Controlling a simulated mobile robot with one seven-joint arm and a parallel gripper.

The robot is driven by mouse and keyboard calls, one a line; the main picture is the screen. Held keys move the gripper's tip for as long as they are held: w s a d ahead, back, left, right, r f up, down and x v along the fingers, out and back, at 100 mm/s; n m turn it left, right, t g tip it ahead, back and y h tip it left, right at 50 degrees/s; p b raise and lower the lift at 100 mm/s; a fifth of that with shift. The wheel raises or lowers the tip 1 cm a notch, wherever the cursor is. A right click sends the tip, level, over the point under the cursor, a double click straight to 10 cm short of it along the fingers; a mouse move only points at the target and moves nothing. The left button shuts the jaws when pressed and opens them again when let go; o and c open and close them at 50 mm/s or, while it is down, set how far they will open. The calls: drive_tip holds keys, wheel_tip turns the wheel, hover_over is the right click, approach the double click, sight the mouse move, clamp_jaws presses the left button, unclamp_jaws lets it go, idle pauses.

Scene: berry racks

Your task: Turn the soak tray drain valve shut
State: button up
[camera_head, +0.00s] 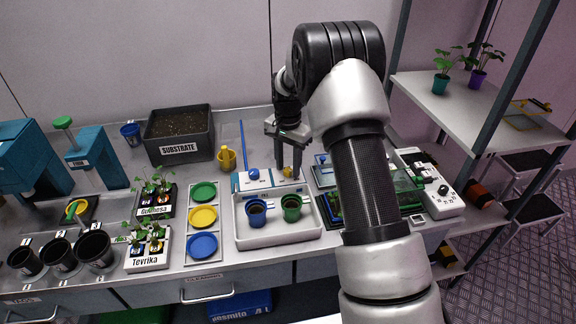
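The soak tray (277,240) is a white tray on the bench, holding a blue pot (256,211) and a green pot (292,208). A white and blue unit (267,183) stands along its back edge, with a round blue knob (253,174) at its left. A small yellow part (289,172), which looks like the drain valve handle, is at the unit's right. My gripper (288,172) points down over this yellow part, its two fingers apart on either side of it. Whether the fingers touch it cannot be told. The fingers partly hide the handle.
My arm hides part of the bench to the right, where a green-edged tray (402,185) and a white device (436,190) stand.

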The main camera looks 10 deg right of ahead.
drive_tip(key=shift+f, duration=0.15)
drive_tip(key=shift+c, duration=0.3)
clamp_jaws()
